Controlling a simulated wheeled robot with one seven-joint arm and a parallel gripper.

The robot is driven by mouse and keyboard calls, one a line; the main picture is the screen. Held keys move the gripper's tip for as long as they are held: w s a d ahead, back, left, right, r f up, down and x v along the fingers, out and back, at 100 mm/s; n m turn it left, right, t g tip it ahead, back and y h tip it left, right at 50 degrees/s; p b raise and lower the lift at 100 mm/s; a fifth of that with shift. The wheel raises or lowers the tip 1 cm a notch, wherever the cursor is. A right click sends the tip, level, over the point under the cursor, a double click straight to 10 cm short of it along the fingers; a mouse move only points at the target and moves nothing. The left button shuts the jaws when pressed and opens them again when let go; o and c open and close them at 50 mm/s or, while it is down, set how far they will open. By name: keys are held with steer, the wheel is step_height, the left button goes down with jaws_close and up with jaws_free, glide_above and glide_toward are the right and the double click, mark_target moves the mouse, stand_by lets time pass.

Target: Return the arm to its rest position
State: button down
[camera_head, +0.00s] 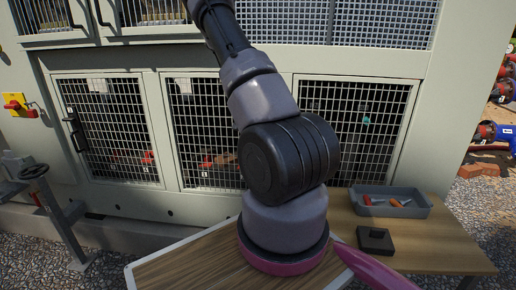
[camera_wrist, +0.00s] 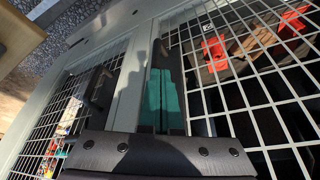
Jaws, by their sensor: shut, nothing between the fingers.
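My arm rises through the middle of the head view and runs out past its top edge, so my gripper is out of sight there. In the wrist view my gripper (camera_wrist: 161,85) points at the chiller's front, with its two teal-faced fingers together and nothing between them. The grey chiller frame (camera_wrist: 122,95) and mesh panels lie beyond the fingers. The picture does not show clearly how far the fingertips are from the panel.
The chiller (camera_head: 175,55) with mesh doors (camera_head: 105,125) fills the back. A wooden table (camera_head: 440,245) at right holds a grey tray (camera_head: 415,207) with small items and a black box (camera_head: 375,240). A valve handwheel (camera_head: 34,171) stands left. Gravel (camera_head: 40,255) lies at lower left.

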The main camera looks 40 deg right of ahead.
steer(key=s+a+r+n+t+y, duration=0.2)
steer(key=s+a+r, duration=0.1)
steer(key=a+r, duration=0.85)
steer(key=s+a+r+n+t+y, duration=0.1)
steer(key=s+a+r+n+y, duration=0.15)
steer(key=a+r, duration=0.85)
steer(key=s+a+r+n+t+y, duration=0.1)
steer(key=s+a+r+n, duration=0.2)
steer(key=s, duration=0.7)
steer(key=s+a+r+n+t, duration=0.2)
steer(key=s+a+r+n, duration=0.1)
steer(key=s+a+r, duration=0.4)
steer(key=s+r, duration=0.3)
steer(key=r, duration=0.2)
steer(key=shift+s+r+y, duration=0.25)
steer(key=shift+y, duration=0.1)
